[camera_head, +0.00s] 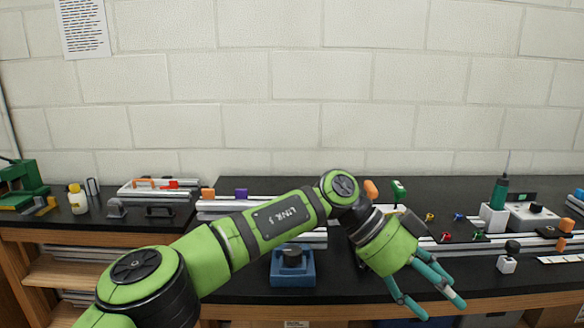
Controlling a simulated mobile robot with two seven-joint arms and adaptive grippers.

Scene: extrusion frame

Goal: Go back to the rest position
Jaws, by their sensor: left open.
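My left arm reaches in from the lower left across the workbench. Its left gripper (443,310) has teal fingers spread apart, with nothing seen between them. The fingers point down and to the right, over the front part of the black bench top (390,295). My right gripper is not in view. Silver extrusion bars (222,206) lie on the bench behind the arm, partly hidden by it. An orange block (208,193) and a purple block (241,193) sit on them.
A blue block with a black knob (292,266) stands below the forearm. At right are a green screwdriver-like tool (499,192), a small white block with a black knob (508,259) and several coloured small parts. A brick wall closes the back.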

